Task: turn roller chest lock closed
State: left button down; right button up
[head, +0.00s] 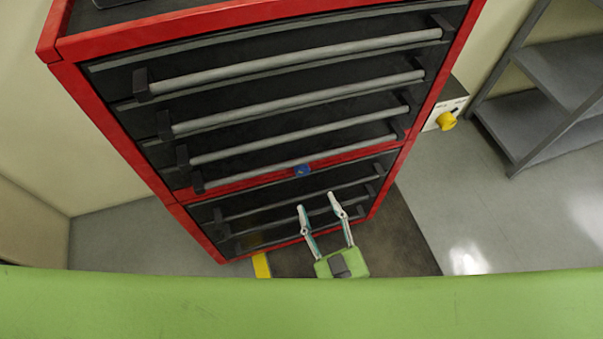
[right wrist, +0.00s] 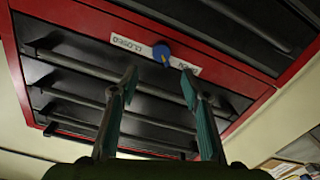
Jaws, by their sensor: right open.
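The red roller chest (head: 72,108) with black drawers fills the middle of the head view. Its lock, a small round blue knob (head: 302,170), sits on the red rail between the upper and lower drawers. The knob also shows in the right wrist view (right wrist: 161,54), with a small yellow mark on it, between a CLOSED label (right wrist: 134,45) and another label (right wrist: 185,66) that seems to read OPEN. My right gripper (head: 317,201) is open and empty, its fingers (right wrist: 160,75) pointing toward the knob without holding it. My left gripper is not in view.
A white box with a yellow knob (head: 446,121) is right of the chest. Grey shelves (head: 560,75) stand farther right. A dark mat (head: 400,235) lies by the chest, with clear grey floor to the right. Drawer handles stick out above and below the lock.

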aim_at(303, 172)
jog(key=x, duration=1)
jog(key=shift+a, duration=0.15)
jog(key=c, duration=1.1)
